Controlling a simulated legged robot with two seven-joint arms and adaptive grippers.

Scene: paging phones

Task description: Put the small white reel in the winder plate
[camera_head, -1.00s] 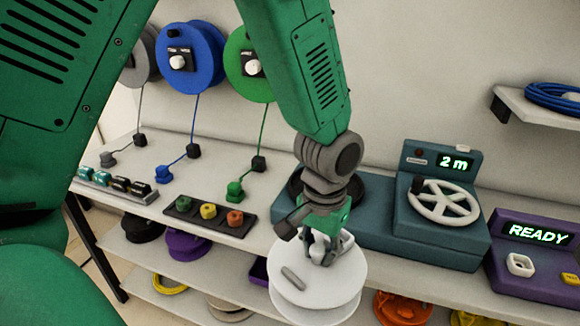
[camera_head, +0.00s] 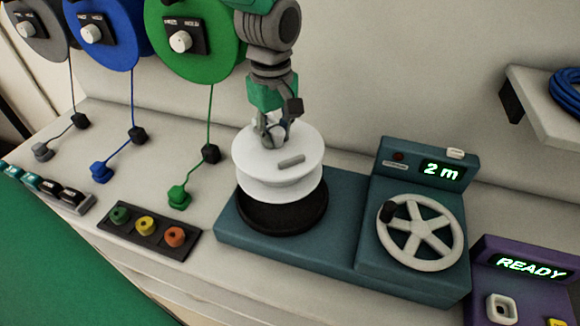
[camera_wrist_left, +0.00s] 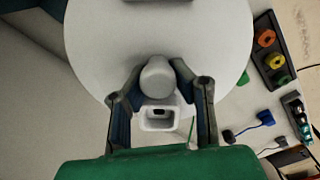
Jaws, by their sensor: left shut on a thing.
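The small white reel (camera_head: 262,165) is in the head view, held from above by my left gripper (camera_head: 272,135). The gripper is shut on the reel's central knob, which shows between the fingers in the left wrist view (camera_wrist_left: 157,75). The reel is over the black round winder plate (camera_head: 290,217) on the left part of the teal winder and looks roughly level. It hides the plate's middle, and I cannot tell whether they touch. My right gripper is in neither current view.
The winder's white handwheel (camera_head: 421,232) stands to the right, below a display (camera_head: 441,169) reading "2 m". A purple box (camera_head: 519,275) reads "READY". A dark tray (camera_head: 148,234) with three coloured pieces lies left. Blue and green wall reels (camera_head: 196,36) hang behind.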

